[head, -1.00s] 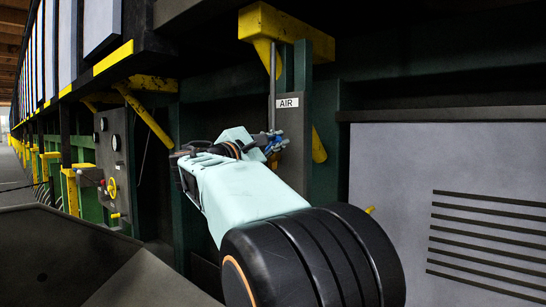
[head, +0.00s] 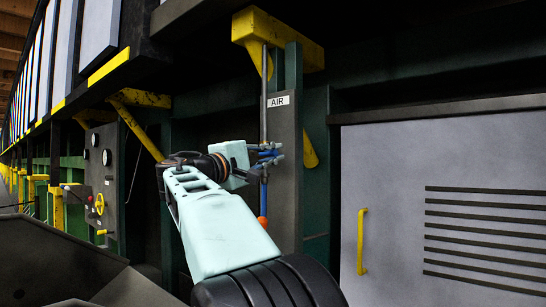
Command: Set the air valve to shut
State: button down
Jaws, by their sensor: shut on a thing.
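The air valve's blue handle (head: 269,155) is on a thin vertical pipe (head: 264,80), below a white AIR label (head: 278,101) on a dark grey upright plate. My gripper (head: 274,152) reaches it from the left in the head view and is shut on the blue handle. The fingers cover much of the handle and the valve body, so its exact angle is hard to tell. Below the gripper, a blue section of pipe and an orange ball (head: 262,222) show.
A yellow bracket (head: 285,38) juts out above the valve. A grey slotted panel (head: 390,170) with a yellow handle (head: 361,241) stands to the right. A gauge panel with a yellow wheel (head: 99,204) is at the left.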

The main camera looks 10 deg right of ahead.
jog(key=shift+f, duration=0.1)
dwell(0.3)
jog(key=c, duration=2)
grip_release()
jog(key=shift+o, duration=0.2)
jog(key=v, duration=1.2)
